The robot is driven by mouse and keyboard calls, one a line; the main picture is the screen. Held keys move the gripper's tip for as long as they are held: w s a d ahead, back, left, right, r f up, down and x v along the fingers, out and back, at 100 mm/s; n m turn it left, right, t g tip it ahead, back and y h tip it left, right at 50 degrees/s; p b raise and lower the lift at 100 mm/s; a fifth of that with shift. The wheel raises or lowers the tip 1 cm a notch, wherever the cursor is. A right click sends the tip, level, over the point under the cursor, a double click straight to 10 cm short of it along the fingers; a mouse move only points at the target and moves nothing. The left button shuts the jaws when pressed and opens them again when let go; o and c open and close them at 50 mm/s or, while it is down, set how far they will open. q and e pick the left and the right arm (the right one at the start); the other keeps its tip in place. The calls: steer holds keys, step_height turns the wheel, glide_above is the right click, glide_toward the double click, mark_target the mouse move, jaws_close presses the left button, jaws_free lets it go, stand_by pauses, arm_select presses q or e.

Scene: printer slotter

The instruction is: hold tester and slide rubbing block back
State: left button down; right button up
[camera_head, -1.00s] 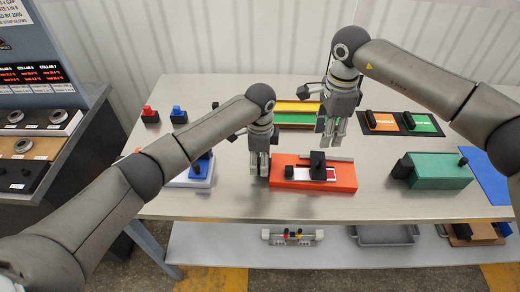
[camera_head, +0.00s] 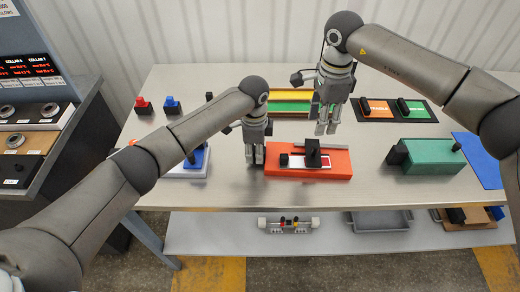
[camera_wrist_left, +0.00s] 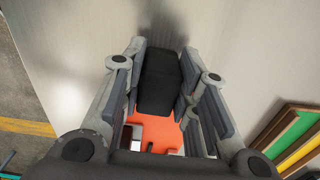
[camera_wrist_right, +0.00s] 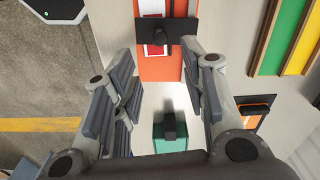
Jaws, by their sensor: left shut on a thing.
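The tester is an orange-red base (camera_head: 338,174) with a white and red strip on top, on the table; it also shows in the left wrist view (camera_wrist_left: 167,132) and the right wrist view (camera_wrist_right: 160,68). The black rubbing block (camera_head: 314,154) stands on the strip right of its middle; it also shows in the right wrist view (camera_wrist_right: 166,33). My left gripper (camera_head: 255,161) is at the tester's left end, shut on a black part (camera_wrist_left: 160,80) there. My right gripper (camera_head: 326,130) is open and empty, above and behind the tester.
A green box (camera_head: 438,157) with a black end stands to the right. A white and blue device (camera_head: 190,168) stands to the left. Yellow and green strips (camera_head: 289,106) and a board with orange and green panels (camera_head: 395,108) lie behind. Bare table lies in front.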

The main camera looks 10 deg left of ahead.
mark_target(316, 146)
step_height(316, 146, down, 11)
steer(key=shift+f, duration=0.1)
stand_by(0.7)
jaws_close()
